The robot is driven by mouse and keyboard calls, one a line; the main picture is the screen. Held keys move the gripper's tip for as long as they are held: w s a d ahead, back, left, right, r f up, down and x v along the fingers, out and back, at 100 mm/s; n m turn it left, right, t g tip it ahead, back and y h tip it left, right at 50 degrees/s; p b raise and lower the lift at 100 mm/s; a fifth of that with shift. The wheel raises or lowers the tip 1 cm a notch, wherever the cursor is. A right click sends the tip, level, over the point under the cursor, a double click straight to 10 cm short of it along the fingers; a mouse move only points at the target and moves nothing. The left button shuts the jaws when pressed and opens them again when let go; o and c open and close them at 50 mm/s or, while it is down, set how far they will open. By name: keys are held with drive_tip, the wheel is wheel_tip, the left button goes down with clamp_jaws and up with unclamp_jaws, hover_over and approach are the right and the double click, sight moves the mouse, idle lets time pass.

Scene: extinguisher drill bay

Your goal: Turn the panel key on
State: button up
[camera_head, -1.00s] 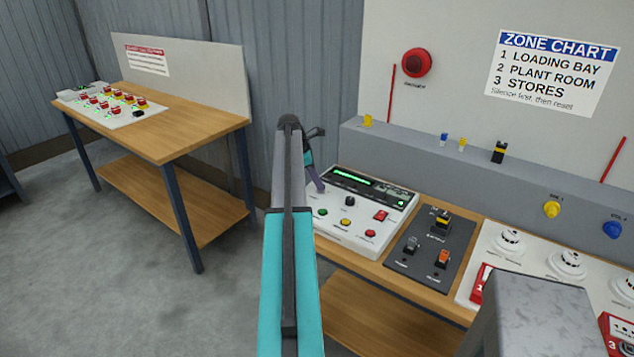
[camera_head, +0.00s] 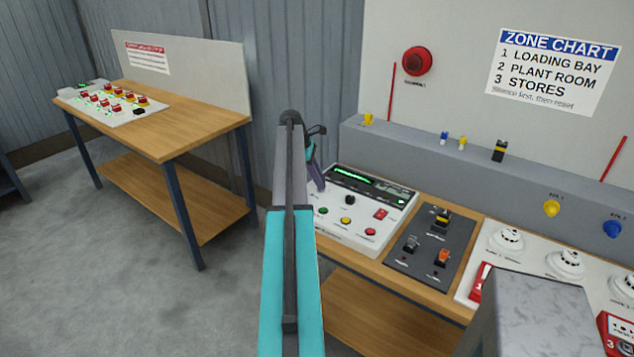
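The white control panel (camera_head: 359,215) sits on the wooden bench at the centre, with a green-lit display strip along its upper part. A black round knob (camera_head: 350,199), which looks like the panel key switch, stands on its face; its setting is too small to read. My gripper (camera_head: 318,184) is beside the panel's upper left edge, its purple fingertip low and partly behind my teal and grey arm. The second finger is not clearly visible, so I cannot tell whether it is open or shut. The panel's left edge is hidden by my arm.
A dark switch plate (camera_head: 431,246) lies right of the panel, then white smoke detectors (camera_head: 508,240) and red call points. A grey ledge (camera_head: 400,150) with small coloured keys or plugs runs behind. Another bench (camera_head: 190,125) stands left, with open floor in front.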

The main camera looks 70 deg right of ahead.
drive_tip(key=shift+a, duration=0.1)
drive_tip(key=shift+w, duration=0.1)
drive_tip(key=b+v, duration=0.3)
drive_tip(key=v, duration=1)
drive_tip(key=shift+r, duration=0.4)
drive_tip(key=shift+w, duration=0.15)
